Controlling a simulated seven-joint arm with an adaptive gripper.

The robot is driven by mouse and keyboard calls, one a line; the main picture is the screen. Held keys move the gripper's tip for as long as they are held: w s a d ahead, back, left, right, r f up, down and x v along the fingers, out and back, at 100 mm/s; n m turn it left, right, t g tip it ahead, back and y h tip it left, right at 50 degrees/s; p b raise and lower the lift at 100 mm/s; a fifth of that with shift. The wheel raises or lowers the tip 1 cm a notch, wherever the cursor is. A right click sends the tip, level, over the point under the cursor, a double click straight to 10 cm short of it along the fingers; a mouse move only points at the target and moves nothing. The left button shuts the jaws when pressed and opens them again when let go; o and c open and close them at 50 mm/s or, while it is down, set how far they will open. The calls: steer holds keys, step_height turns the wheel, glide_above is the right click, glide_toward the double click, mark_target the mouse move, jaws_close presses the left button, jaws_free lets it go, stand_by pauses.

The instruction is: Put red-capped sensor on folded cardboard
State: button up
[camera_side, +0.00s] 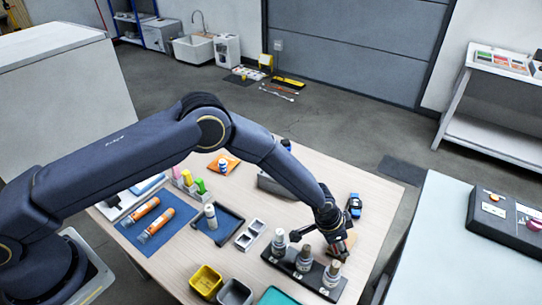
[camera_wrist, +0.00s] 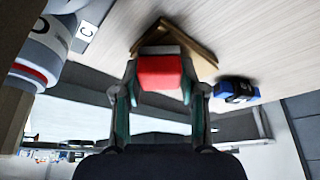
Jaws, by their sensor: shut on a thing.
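My gripper (camera_side: 337,243) is at the right side of the wooden table, just beyond the black rack. In the wrist view my gripper (camera_wrist: 158,92) is shut on the red-capped sensor (camera_wrist: 160,74), whose red cap faces the camera between the fingers. The folded cardboard (camera_wrist: 205,60) is a brown angled piece directly behind the sensor in that view. In the side view the folded cardboard (camera_side: 350,239) is mostly hidden by my gripper. I cannot tell whether the sensor touches the cardboard.
A black rack (camera_side: 318,284) with several grey-white sensors stands close in front of my gripper. A blue-and-black object (camera_side: 354,205) lies behind it; it also shows in the wrist view (camera_wrist: 236,91). Yellow (camera_side: 206,281) and grey (camera_side: 235,293) bins stand at the front.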

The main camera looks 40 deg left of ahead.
steer(key=shift+f, duration=0.15)
steer(key=o, duration=1.1)
steer(key=shift+o, duration=0.2)
